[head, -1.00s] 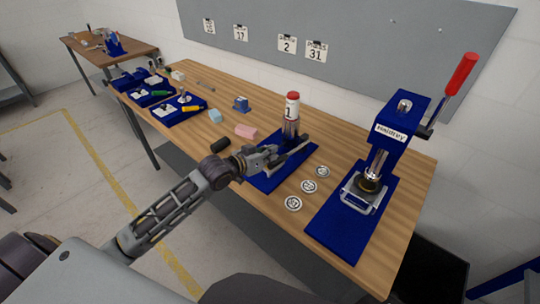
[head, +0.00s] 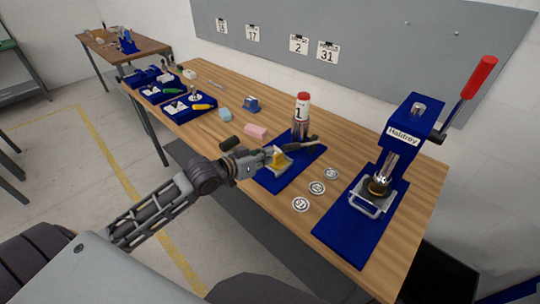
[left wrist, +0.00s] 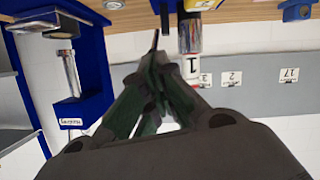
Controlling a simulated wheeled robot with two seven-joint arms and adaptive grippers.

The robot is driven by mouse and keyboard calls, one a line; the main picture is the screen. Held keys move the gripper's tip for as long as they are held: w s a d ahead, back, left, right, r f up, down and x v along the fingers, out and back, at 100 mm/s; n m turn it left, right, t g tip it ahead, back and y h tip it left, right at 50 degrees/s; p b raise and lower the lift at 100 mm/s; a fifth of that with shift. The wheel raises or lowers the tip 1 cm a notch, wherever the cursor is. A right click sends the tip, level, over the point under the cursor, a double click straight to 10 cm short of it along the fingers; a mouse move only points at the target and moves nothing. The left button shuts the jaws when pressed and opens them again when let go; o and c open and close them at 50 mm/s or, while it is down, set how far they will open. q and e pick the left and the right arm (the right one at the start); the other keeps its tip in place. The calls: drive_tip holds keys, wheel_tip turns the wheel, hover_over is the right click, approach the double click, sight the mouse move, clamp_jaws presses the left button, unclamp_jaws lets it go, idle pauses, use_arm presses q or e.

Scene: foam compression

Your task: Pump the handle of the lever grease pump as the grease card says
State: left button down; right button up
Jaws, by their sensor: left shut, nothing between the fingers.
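The grease pump (head: 300,126) stands on a blue base plate (head: 283,180) in the middle of the bench. It has an upright metal barrel with a red top and a white label reading 1. A dark lever handle (head: 303,144) sticks out low beside the barrel, and a yellow part (head: 278,159) shows below it. My left gripper (head: 268,154) is shut and empty, at the left of the handle; contact cannot be told. In the left wrist view the closed fingers (left wrist: 155,70) point toward the labelled barrel (left wrist: 190,45). My right gripper is not in view.
A blue press (head: 403,150) with a red-gripped lever stands at the right. Several round discs (head: 317,187) lie between it and the pump. A pink block (head: 255,131) and blue trays (head: 188,107) are to the left. Numbered cards (head: 327,52) hang on the grey board.

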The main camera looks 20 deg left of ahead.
use_arm(q)
drive_tip(key=shift+v, duration=1.85)
drive_tip(key=shift+b, duration=0.3)
